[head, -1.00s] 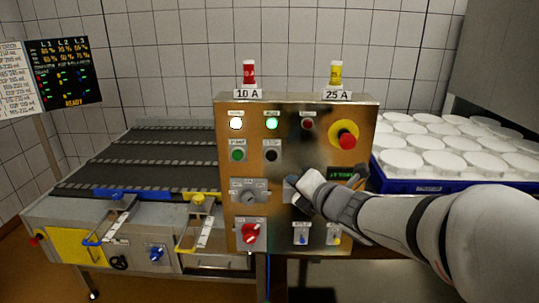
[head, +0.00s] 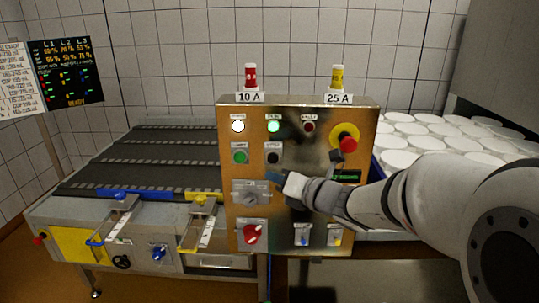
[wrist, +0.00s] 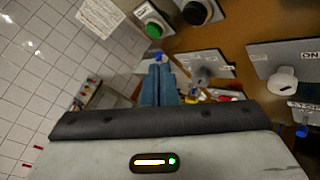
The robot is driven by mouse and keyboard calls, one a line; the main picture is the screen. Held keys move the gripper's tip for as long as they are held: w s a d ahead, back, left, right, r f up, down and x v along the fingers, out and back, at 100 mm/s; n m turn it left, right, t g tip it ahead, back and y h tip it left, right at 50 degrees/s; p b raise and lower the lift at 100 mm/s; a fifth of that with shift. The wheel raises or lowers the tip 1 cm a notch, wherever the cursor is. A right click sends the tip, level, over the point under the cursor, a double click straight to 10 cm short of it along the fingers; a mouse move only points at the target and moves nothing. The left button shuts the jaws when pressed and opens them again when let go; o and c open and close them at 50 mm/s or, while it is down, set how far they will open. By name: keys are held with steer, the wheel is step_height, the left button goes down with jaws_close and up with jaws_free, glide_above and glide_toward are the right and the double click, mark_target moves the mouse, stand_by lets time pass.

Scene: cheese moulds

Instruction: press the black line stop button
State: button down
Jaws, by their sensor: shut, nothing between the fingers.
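The black button (head: 273,157) sits on the brass-coloured control panel (head: 317,200), right of the green button (head: 240,157) and below the lit green lamp. In the wrist view the black button (wrist: 197,11) is at the top edge, partly cut off, beside the green button (wrist: 153,30). My gripper (head: 274,176) is just below the black button in the head view, apart from it in the picture. In the wrist view its blue fingers (wrist: 159,70) are together and empty. Their distance from the panel face is hard to tell.
A red mushroom button (head: 347,144) on a yellow ring is at the panel's upper right. A grey selector (head: 250,198) and a red knob (head: 252,233) are at its lower left. A conveyor (head: 140,160) lies left; white round moulds (head: 400,135) stand right.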

mark_target(277, 166)
steer(key=shift+w, duration=2.8)
steer(key=shift+w+d+f, duration=0.1)
steer(key=shift+w, duration=0.25)
steer(key=shift+w+b, duration=0.45)
steer(key=shift+w, duration=0.05)
stand_by(0.4)
steer(key=shift+s, duration=0.1)
steer(key=shift+s+b, duration=0.6)
steer(key=shift+s, duration=0.2)
